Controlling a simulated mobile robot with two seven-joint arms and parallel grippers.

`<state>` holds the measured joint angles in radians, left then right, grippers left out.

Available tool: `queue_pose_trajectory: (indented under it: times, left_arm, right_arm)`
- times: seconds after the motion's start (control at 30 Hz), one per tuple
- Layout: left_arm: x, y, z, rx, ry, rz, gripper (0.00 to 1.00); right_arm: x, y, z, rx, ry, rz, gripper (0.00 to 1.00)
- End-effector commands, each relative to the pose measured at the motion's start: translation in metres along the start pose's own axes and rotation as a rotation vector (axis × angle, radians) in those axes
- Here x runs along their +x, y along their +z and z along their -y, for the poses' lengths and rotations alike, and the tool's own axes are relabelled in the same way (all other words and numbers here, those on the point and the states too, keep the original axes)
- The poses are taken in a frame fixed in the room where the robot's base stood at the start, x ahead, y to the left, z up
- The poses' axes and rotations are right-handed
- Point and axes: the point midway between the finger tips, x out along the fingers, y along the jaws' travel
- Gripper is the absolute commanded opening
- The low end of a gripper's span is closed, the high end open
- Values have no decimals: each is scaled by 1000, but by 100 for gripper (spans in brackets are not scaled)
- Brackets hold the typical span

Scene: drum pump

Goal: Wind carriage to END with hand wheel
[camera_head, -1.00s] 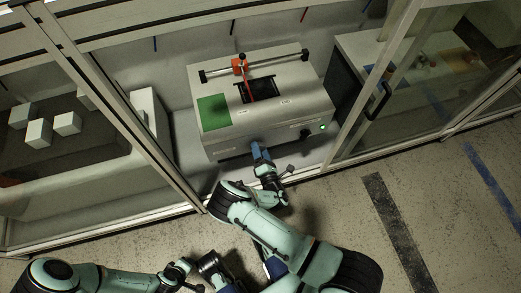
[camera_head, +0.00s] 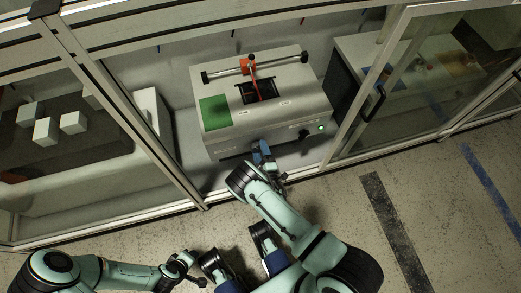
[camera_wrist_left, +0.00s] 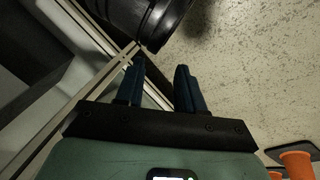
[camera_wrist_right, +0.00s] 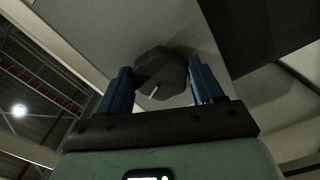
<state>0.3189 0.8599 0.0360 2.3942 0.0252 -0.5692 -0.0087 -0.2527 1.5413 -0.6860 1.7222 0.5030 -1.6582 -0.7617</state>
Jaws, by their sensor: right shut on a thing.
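A grey box-shaped machine (camera_head: 235,130) stands in the enclosure. The red carriage (camera_head: 246,65) sits on a dark rail across its top, left of the rail's middle. A thin red arm runs from it over a dark opening (camera_head: 262,92). The hand wheel is hidden in the head view. In the right wrist view it appears to be the dark faceted knob (camera_wrist_right: 160,72) with a white mark. My right gripper (camera_head: 262,150) is at the machine's front face, shut on this knob, with one finger (camera_wrist_right: 118,92) on each side. My left gripper (camera_wrist_left: 160,78) is open and empty, low outside the enclosure.
A green square (camera_head: 215,112) lies on the machine's top. A black knob (camera_head: 304,134) and a lit green light (camera_head: 321,127) are on its front right. Metal frame posts (camera_head: 130,110) and a glass panel with a black handle (camera_head: 374,103) flank the opening. White blocks (camera_head: 73,122) are at left.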

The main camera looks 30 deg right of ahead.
Motion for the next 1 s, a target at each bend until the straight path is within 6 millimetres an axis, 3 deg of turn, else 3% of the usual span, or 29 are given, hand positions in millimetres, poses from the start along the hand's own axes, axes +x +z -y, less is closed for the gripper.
queue_pose_trajectory:
  times: [1.0]
  left_arm:
    - [-24, 31, -8, 7, 6, 94, 38]
  right_arm:
    - [-1, -2, 4, 970, -2, 1, 36]
